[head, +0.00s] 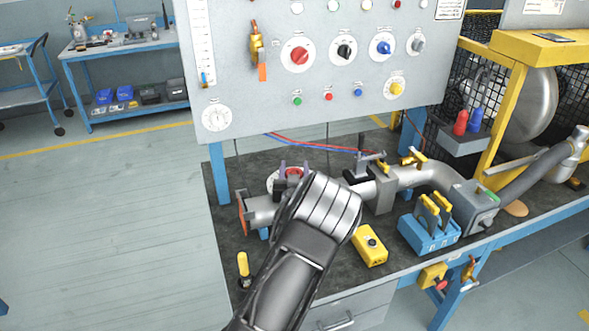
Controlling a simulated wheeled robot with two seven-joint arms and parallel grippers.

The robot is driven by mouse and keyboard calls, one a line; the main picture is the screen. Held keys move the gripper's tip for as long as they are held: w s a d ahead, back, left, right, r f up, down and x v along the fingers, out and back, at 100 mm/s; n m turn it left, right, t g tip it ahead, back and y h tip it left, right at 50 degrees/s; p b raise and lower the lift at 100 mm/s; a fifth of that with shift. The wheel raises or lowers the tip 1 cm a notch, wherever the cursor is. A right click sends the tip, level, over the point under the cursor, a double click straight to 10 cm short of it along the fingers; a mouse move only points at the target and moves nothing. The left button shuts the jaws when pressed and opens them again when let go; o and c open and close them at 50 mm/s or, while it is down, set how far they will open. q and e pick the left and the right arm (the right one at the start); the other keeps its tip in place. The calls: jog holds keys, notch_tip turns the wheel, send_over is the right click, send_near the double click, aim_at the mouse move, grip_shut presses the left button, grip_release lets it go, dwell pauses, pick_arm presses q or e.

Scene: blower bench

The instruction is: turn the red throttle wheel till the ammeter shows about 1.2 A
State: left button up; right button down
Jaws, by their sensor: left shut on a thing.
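The red throttle wheel (293,172) sits on the metal pipe (262,208) over the bench, with a pale round plate partly showing behind it. My left gripper (294,167) reaches in from the bottom, its fingertips on either side of the wheel. It is shut on the wheel, and its body hides the wheel's near side and part of the pipe. A round white dial (217,118) is at the panel's lower left. I cannot read it or tell whether it is the ammeter. My right gripper is out of view.
The grey panel (330,75) with coloured knobs stands behind the pipe. A yellow box (369,246), a blue block with yellow levers (428,236) and a yellow-handled tool (243,264) are on the dark bench top (225,185). The floor at left is clear.

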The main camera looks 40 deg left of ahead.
pick_arm(q)
jog(key=shift+f+n+g+y+b, duration=0.15)
jog(key=shift+n+g+y+b, duration=0.35)
jog(key=shift+y+b, duration=0.3)
jog(key=shift+s+a+n+g+y+b, duration=0.15)
jog(key=shift+s+n+g+y+b, duration=0.05)
jog(key=shift+n+g+y+b, duration=0.8)
jog(key=shift+s+a+n+g+y+b, duration=0.15)
jog(key=shift+n+g+y+b, duration=0.3)
jog(key=shift+n+g+y, duration=0.5)
jog(key=n+g, duration=0.1)
jog(key=n+g+y, duration=0.1)
jog(key=g, duration=0.1)
jog(key=n+g+y+b, duration=0.1)
jog(key=g, duration=0.1)
jog(key=shift+s+a+g, duration=0.25)
jog(key=shift+s, duration=0.15)
jog(key=shift+s+n+g+b, duration=0.15)
jog(key=shift+n+g+b, duration=0.15)
jog(key=shift+n+g, duration=0.3)
jog(key=shift+r, duration=0.2)
jog(key=o, duration=1.4)
